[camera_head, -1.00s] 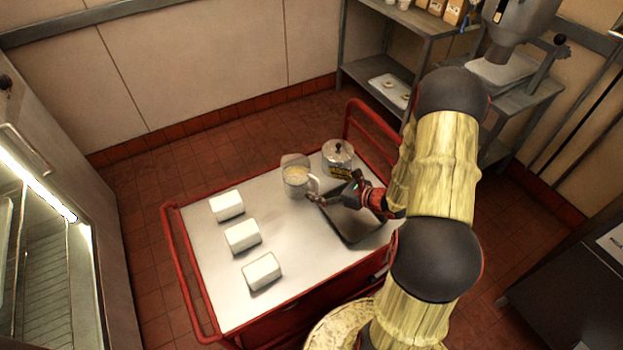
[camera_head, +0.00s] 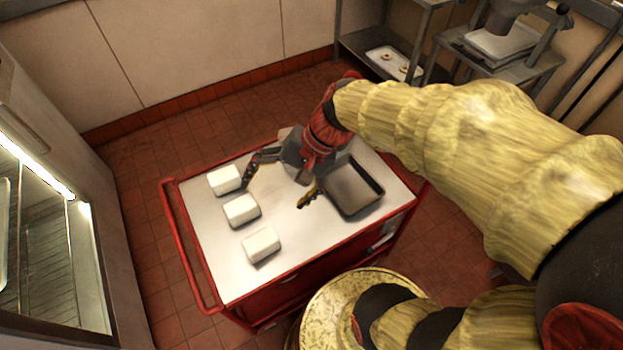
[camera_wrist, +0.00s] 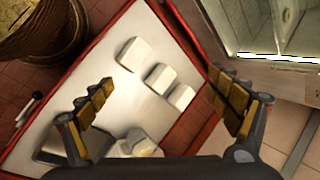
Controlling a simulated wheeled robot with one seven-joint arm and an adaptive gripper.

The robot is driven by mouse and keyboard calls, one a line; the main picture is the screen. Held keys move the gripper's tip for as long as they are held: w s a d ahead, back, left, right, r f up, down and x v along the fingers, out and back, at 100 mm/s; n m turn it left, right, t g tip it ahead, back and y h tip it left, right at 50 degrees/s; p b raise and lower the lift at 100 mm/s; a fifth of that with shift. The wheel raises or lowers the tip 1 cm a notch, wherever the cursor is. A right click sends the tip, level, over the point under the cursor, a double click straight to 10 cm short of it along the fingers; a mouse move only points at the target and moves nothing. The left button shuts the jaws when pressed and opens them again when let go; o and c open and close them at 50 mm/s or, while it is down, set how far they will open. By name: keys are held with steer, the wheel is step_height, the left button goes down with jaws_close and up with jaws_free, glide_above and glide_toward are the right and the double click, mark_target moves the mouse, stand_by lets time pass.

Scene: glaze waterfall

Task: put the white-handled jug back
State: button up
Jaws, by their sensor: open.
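The clear jug with pale yellow contents and a white handle stands on the cart top. It shows in the wrist view (camera_wrist: 141,143) at the bottom, between the finger bases and partly cut off by my gripper's body. In the head view, my gripper and wrist largely hide it. My gripper (camera_head: 278,183) is open above the cart, its fingers spread wide, one near the white blocks and one near the dark tray. In the wrist view, nothing is between the fingertips (camera_wrist: 160,79). I cannot tell whether any finger touches the jug.
Three white blocks (camera_head: 241,210) stand in a row on the left of the red-railed cart (camera_head: 212,272). A dark tray (camera_head: 352,187) lies on its right. The cart's front middle is clear. A lit glass-fronted cabinet (camera_head: 45,240) is at left, shelving (camera_head: 375,50) behind.

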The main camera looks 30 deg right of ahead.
steer(key=s+d+r+n+t+h, duration=0.3)
steer(key=s+d+r+n+h, duration=0.2)
steer(key=s+r+n, duration=0.2)
steer(key=shift+r+n+h, duration=0.3)
steer(key=shift+r+n, duration=0.3)
steer(key=shift+r, duration=0.15)
steer(key=shift+c, duration=0.9)
